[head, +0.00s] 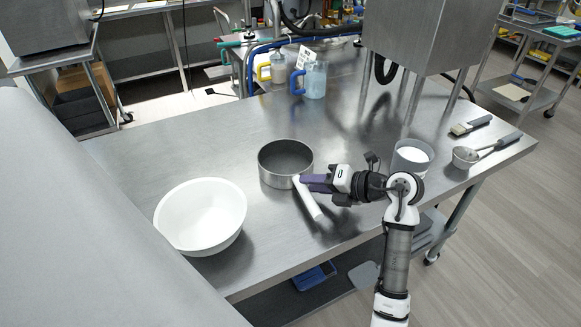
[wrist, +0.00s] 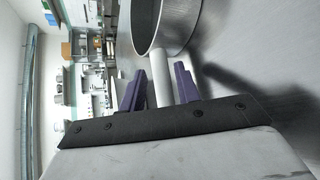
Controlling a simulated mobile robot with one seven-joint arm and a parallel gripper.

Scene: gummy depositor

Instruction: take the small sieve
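The small sieve is a round metal pan (head: 285,163) with a white handle (head: 312,203), standing on the steel table in the head view. The handle points toward the table's front edge. My gripper (head: 303,182) is at the handle, close to the rim. In the wrist view, the two purple fingers of my gripper (wrist: 161,86) stand apart with the white handle (wrist: 160,68) between them. A narrow gap seems to show beside the left finger. The metal wall (wrist: 172,38) of the sieve is just beyond the fingertips. Whether the fingers touch the handle is hard to see.
A white bowl (head: 201,215) stands to the left of the sieve. A clear container with white contents (head: 412,157) is right of my gripper. A metal scoop (head: 466,157) and a brush (head: 470,125) lie farther right. A blue-handled jug (head: 314,80) stands behind.

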